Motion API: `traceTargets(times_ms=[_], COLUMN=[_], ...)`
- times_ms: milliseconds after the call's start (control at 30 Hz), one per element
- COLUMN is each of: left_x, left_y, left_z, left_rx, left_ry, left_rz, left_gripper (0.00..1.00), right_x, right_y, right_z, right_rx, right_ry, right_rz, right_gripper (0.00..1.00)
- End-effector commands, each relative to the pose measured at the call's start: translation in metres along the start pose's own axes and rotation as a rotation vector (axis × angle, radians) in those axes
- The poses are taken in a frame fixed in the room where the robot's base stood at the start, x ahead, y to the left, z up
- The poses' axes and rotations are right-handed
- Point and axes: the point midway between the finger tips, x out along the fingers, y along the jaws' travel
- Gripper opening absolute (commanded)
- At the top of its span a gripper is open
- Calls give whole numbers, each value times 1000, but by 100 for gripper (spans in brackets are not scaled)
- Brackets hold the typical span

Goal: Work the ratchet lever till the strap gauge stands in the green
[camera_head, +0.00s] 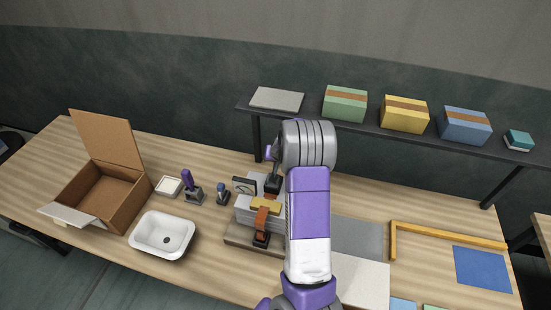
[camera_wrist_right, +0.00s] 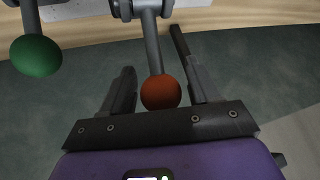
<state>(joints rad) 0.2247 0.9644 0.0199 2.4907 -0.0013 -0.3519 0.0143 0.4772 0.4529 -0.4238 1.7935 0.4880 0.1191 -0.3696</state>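A stack of grey-white slabs (camera_head: 247,215) stands on a board on the table, with an orange strap (camera_head: 262,222) over it. My right arm hides the stack's right side. A small dark-framed panel (camera_head: 244,186) stands at the stack; I cannot tell if it is the gauge, and no reading shows. In the right wrist view, an orange-red ball knob (camera_wrist_right: 161,92) on a grey rod lies between the spread fingers of my right gripper (camera_wrist_right: 153,50), with gaps on both sides. A green ball knob (camera_wrist_right: 36,56) is outside, to the left. My left gripper is out of view.
On the table (camera_head: 400,218) are an open cardboard box (camera_head: 122,204), a white basin (camera_head: 162,236), small holders with tools (camera_head: 194,194), a yellow angle frame (camera_head: 450,236) and a blue mat (camera_head: 482,268). A shelf behind (camera_head: 375,130) carries several boxes.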

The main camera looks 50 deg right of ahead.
Motion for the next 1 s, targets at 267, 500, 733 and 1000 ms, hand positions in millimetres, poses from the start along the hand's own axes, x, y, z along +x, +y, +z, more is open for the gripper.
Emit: traceTargets(times_ms=[267,500,733,1000], left_x=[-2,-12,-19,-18], left_y=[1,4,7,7], left_z=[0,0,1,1], left_rx=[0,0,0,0], left_ry=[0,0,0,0], left_rz=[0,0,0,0], left_gripper=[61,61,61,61], right_x=[-10,-52,-74,-76], right_y=[-2,-2,-1,0], right_z=[-1,-2,-1,0], right_rx=[-4,-2,-1,0], right_ry=[1,1,0,0], right_rz=[-2,-4,-1,0], right_gripper=[61,61,61,61])
